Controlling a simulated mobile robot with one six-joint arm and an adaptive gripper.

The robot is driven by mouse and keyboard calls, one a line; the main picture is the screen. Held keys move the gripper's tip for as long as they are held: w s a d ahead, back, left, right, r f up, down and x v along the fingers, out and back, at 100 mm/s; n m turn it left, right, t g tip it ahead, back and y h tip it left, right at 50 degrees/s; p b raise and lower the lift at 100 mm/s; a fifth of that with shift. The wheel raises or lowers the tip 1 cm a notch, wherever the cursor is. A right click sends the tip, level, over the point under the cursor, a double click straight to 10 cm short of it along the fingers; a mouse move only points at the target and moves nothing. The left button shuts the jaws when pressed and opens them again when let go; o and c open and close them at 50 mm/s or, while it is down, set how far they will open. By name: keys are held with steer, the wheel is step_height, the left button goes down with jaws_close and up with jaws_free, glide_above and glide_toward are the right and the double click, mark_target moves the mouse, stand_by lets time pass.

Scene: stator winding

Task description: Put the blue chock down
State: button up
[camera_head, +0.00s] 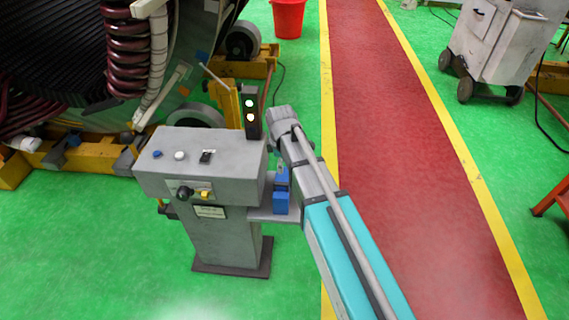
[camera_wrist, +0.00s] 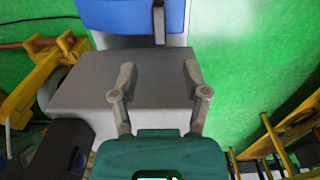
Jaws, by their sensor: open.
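The blue chock (camera_head: 281,202) stands on a small grey shelf (camera_head: 262,215) at the right side of the grey control console. In the wrist view a blue body, apparently the chock (camera_wrist: 125,15), fills the top edge and is cut off there. My gripper (camera_wrist: 158,72) is open, with its two fingers apart over a bare grey surface and nothing between them. The fingertips appear clear of the blue body. In the head view my arm and the console hide most of the gripper.
The grey console (camera_head: 200,165) stands just left of my arm, with a signal light (camera_head: 251,110) at its back corner. A large coil machine (camera_head: 75,60) is at the upper left. A red walkway (camera_head: 390,130) lies clear to the right. A grey cart (camera_head: 495,45) is farther right.

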steer(key=s+d+m, duration=0.6)
steer(key=d+m, duration=0.2)
steer(key=d, duration=0.3)
steer(key=s+d+m, duration=0.7)
steer(key=d+m, duration=0.2)
steer(key=d, duration=0.2)
steer(key=shift+m, duration=0.3)
steer(key=shift+a, duration=0.1)
